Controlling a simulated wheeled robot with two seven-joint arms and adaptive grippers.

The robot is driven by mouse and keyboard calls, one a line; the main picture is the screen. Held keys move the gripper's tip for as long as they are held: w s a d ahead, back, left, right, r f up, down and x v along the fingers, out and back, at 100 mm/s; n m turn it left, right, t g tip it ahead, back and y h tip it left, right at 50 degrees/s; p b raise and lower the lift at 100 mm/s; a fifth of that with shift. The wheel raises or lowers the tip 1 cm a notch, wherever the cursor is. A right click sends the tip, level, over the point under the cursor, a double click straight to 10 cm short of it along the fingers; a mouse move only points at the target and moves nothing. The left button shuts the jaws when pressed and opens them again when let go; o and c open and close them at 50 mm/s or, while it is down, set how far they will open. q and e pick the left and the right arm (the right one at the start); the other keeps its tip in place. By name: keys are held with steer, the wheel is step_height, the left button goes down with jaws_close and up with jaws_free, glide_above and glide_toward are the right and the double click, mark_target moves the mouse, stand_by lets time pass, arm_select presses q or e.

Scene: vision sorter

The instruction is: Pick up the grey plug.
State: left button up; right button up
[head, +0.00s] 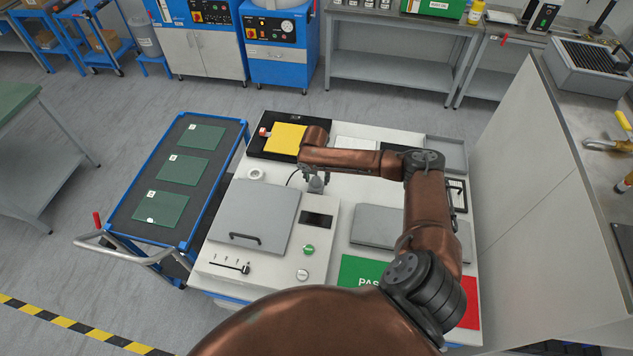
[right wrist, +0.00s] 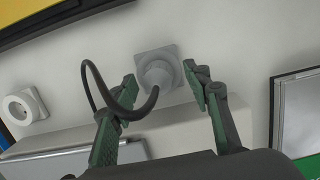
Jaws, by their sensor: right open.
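The grey plug (right wrist: 157,73) sits at a square grey plate on the white worktop, with a black cable curving from it to the left. In the head view the plug (head: 316,184) shows small, just below my right gripper (head: 312,172). In the right wrist view my right gripper (right wrist: 161,80) is open, with one finger on each side of the plug. Gaps show between the fingers and the plug. The cable loops close by the left finger, and I cannot tell whether they touch. My left gripper is not in view.
A white round socket (right wrist: 19,107) lies left of the plug. A grey lidded box (head: 254,215) with a handle stands front left, beside a small dark display (head: 316,220). A yellow panel (head: 288,139) lies behind. A blue trolley (head: 150,239) with green boards stands at left.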

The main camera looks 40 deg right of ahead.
steer(key=shift+w+f, duration=0.1)
steer(key=shift+w, duration=0.1)
steer(key=shift+c, duration=1)
steer(key=shift+s, duration=0.1)
steer(key=c, duration=1)
jaws_close()
steer(key=shift+r, duration=0.7)
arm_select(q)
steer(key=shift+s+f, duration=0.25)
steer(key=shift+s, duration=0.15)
arm_select(e)
steer(key=s+a+r, duration=0.2)
steer(key=a+r, duration=0.4)
steer(key=s+a+r, duration=0.3)
steer(key=a+r, duration=0.2)
steer(key=a, duration=0.2)
steer(key=shift+s+r, duration=0.3)
steer(key=shift+r, duration=0.1)
